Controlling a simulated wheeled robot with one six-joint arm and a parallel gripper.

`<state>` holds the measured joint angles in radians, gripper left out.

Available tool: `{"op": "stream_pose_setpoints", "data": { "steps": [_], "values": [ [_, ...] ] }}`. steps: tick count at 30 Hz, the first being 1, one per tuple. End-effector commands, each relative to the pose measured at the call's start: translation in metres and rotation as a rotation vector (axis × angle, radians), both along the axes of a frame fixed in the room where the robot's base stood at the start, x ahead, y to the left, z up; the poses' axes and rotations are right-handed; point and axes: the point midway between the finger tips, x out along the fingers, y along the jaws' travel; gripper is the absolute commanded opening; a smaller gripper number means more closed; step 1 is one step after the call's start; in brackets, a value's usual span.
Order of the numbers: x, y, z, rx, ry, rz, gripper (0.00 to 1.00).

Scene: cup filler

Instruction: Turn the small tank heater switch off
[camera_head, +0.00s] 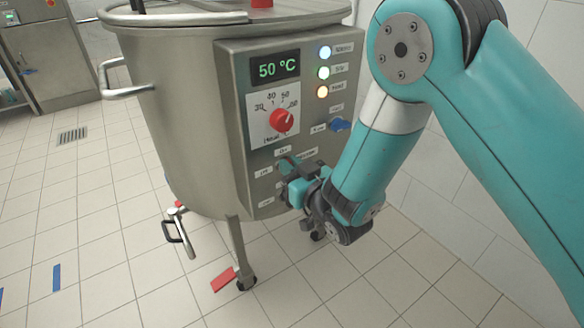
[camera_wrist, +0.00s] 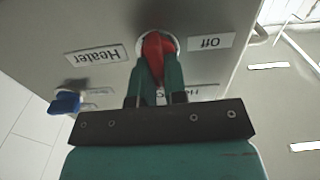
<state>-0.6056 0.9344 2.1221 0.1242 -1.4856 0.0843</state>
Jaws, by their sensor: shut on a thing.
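The small tank (camera_head: 180,110) is a steel vessel with a control panel (camera_head: 237,100) on its right front. My gripper (camera_head: 289,166) is at the panel's lower part, below the red dial. In the wrist view, its green fingers (camera_wrist: 158,70) are shut on a red switch (camera_wrist: 156,48), one finger on each side. An upside-down "Off" label (camera_wrist: 210,42) is just right of the switch. An upside-down "Heater" label (camera_wrist: 96,55) is to its left. Another label is partly hidden behind the fingers. In the head view, my gripper hides the switch.
The panel display (camera_head: 275,68) reads 50 °C, beside several lit lamps. The red dial (camera_head: 281,120) is above my gripper. A blue switch (camera_head: 340,124) is up and right; a blue switch (camera_wrist: 66,102) also shows in the wrist view. The tiled floor is mostly free.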

Motion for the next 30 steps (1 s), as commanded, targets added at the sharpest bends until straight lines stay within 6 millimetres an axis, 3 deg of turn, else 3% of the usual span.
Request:
{"op": "stream_pose_setpoints", "data": {
  "steps": [8, 30],
  "values": [
    [-0.0015, 0.0017, -0.0050, -0.138, -0.096, 0.001, 0.00],
    [-0.0067, 0.0085, -0.0072, -0.715, -0.482, 0.005, 0.00]
  ]
}}
